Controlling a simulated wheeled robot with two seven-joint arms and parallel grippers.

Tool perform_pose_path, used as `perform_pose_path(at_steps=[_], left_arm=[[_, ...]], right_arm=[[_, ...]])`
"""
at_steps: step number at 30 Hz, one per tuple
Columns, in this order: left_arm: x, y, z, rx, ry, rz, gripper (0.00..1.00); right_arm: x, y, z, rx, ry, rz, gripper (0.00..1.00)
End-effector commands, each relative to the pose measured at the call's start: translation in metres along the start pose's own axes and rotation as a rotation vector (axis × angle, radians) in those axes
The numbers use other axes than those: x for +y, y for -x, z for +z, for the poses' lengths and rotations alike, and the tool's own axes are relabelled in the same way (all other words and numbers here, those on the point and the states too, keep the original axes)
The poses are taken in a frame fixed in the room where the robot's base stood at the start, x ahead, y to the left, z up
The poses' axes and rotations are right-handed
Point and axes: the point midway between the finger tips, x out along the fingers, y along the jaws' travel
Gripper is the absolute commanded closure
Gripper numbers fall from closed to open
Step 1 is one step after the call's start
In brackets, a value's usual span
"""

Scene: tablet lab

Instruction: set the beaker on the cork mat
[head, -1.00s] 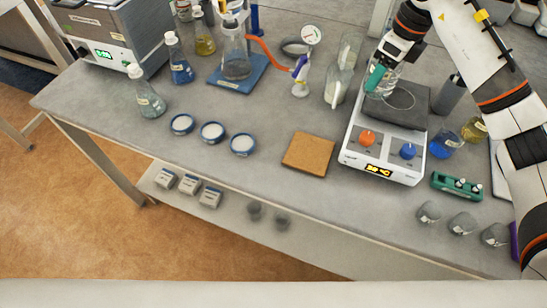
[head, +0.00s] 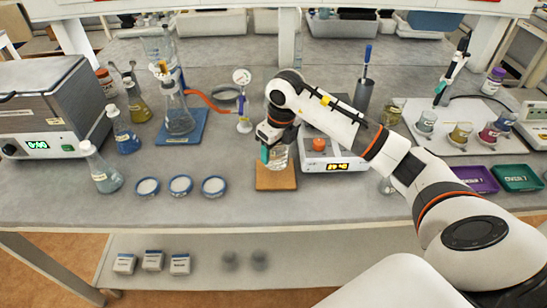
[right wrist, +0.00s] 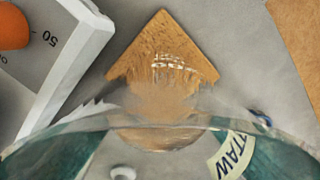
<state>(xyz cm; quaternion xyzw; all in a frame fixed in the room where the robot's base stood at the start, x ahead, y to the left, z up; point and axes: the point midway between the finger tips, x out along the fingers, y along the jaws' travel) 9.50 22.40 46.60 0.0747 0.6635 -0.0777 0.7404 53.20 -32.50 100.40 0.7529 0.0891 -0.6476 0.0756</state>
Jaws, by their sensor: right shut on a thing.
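The cork mat (head: 276,184) is a tan square near the bench's front edge, left of the hot plate. My right gripper (head: 268,152) is shut on the clear glass beaker (head: 280,157), which appears over the mat in the head view. I cannot tell whether the beaker's base touches the mat. My left gripper is not in view.
Several blue-rimmed dishes (head: 213,186) lie to the left. A flask on a blue stand (head: 182,127) with an orange hose is behind left. The bench front around the mat is bare.

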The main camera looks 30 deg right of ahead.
Motion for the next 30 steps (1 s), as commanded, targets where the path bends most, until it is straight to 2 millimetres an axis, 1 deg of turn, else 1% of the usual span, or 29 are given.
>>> perform_pose_path(at_steps=[4,9,17,20,21,23,24,25,30], left_arm=[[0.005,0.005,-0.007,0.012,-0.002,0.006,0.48],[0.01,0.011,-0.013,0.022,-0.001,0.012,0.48],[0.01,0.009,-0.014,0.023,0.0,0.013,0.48],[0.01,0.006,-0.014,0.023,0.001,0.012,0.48],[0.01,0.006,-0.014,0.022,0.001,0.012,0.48],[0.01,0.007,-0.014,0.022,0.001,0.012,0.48],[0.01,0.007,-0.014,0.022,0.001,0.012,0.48],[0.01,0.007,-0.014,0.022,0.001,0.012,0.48],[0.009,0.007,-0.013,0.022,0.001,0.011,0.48]], right_arm=[[-0.001,-0.013,0.003,-0.002,0.001,-0.002,0.67],[-0.001,-0.034,0.006,-0.002,0.001,-0.001,0.67],[0.0,-0.037,0.005,0.001,0.002,0.0,0.67],[0.0,-0.041,0.006,0.001,0.002,0.001,0.67],[0.0,-0.041,0.006,0.0,0.002,0.0,0.34],[0.0,-0.04,0.006,0.0,0.002,0.0,0.24],[0.0,-0.04,0.006,0.0,0.002,0.0,0.18],[0.0,-0.04,0.006,0.0,0.002,0.0,0.16],[0.0,-0.04,0.006,0.0,0.002,0.0,0.16]])
